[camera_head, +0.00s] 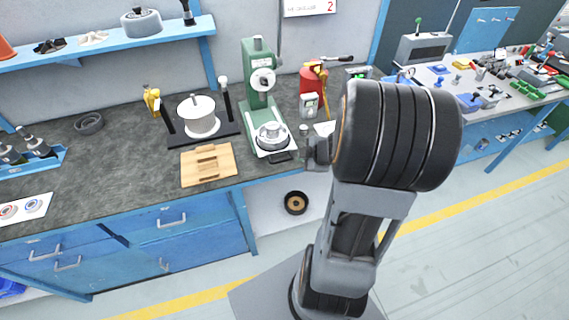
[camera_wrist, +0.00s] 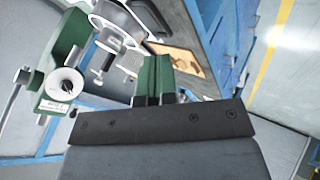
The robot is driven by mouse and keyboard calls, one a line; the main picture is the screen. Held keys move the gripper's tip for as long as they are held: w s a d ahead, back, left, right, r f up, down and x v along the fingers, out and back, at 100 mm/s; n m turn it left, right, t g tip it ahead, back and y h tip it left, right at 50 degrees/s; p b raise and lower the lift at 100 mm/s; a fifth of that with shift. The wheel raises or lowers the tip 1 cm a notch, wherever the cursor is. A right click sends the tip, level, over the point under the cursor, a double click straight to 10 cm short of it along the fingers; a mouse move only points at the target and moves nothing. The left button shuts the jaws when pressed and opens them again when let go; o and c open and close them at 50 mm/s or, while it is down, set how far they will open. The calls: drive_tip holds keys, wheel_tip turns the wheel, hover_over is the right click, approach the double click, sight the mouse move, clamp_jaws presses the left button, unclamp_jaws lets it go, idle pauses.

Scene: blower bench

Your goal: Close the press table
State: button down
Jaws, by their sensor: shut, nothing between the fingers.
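The green press (camera_head: 258,95) stands upright near the front edge of the bench, with a round dial or wheel on its head. Its pale table (camera_head: 264,153) extends forward from the column and carries a silver round part (camera_head: 270,134). A dark handle (camera_head: 281,157) shows at the table's front. My gripper (camera_head: 312,150) is just right of the table, apart from it in the head view and partly hidden by my wrist. Contact cannot be told.
A wooden board (camera_head: 208,166) lies left of the press. A white cylinder (camera_head: 197,117) on a dark stand is behind it. A red container (camera_head: 312,82) stands behind right. Open floor lies right.

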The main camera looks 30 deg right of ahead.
drive_tip(key=shift+w+a+f+n+g+y+b, duration=0.3)
drive_tip(key=shift+w+a+f+b, duration=0.3)
drive_tip(key=shift+w+f, duration=0.75)
drive_tip(key=shift+w+a+f+n+g+y+b, duration=0.15)
drive_tip(key=shift+w+a+f+y+b, duration=0.35)
drive_tip(key=shift+w+f, duration=0.75)
drive_tip(key=shift+w+a+f+n+g+y+b, duration=0.25)
drive_tip(key=shift+w+a+f+b, duration=0.4)
drive_tip(key=shift+f, duration=1.2)
drive_tip(key=shift+w, duration=0.2)
